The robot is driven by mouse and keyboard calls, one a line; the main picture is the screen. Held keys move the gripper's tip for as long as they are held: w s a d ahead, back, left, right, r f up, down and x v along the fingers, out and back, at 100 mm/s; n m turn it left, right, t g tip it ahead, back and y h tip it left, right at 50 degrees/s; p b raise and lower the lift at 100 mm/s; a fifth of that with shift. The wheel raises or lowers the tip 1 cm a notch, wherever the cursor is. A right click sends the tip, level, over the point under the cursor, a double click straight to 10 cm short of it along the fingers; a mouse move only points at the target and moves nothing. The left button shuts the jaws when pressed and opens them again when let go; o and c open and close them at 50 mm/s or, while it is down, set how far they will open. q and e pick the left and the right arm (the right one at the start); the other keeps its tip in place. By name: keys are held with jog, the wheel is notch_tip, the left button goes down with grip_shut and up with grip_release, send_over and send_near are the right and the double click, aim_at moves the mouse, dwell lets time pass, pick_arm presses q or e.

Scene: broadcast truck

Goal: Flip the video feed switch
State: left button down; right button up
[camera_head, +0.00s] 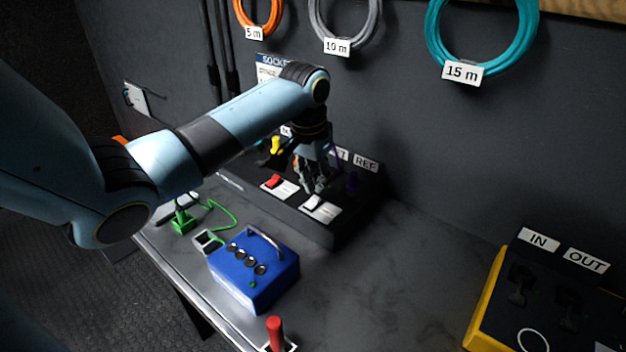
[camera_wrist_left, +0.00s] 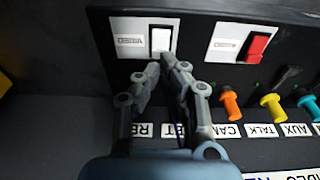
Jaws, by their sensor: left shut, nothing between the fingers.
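The video feed switch is a white rocker (camera_head: 313,202) on a white plate, on the front part of a black panel box (camera_head: 330,232). In the left wrist view the white rocker (camera_wrist_left: 161,40) sits beside a label that reads VIDEO upside down. My left gripper (camera_head: 315,188) points down at the box, shut and empty. In the left wrist view its closed fingertips (camera_wrist_left: 166,62) are at the rocker's near edge. I cannot tell whether they touch it. My right gripper is not in view.
A red rocker (camera_wrist_left: 257,46) is beside the white one. Orange (camera_wrist_left: 230,102), yellow (camera_wrist_left: 272,106) and teal plugs stand in the labelled socket row. A blue box (camera_head: 262,278) with knobs and a red-handled part (camera_head: 275,333) are nearer. A yellow-sided IN/OUT box (camera_head: 485,305) stands right; bench between is clear.

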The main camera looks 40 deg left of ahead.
aim_at(316, 198)
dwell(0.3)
pick_arm(q)
jog(key=shift+f, duration=0.6)
dwell(0.4)
jog(key=shift+f+b, duration=0.45)
jog(key=shift+f, duration=0.25)
notch_tip(316, 198, up, 5)
jog(key=p, duration=0.6)
jog(key=shift+r, duration=0.1)
notch_tip(316, 198, up, 2)
jog(key=p, duration=0.2)
jog(key=shift+p, duration=0.4)
dwell(0.3)
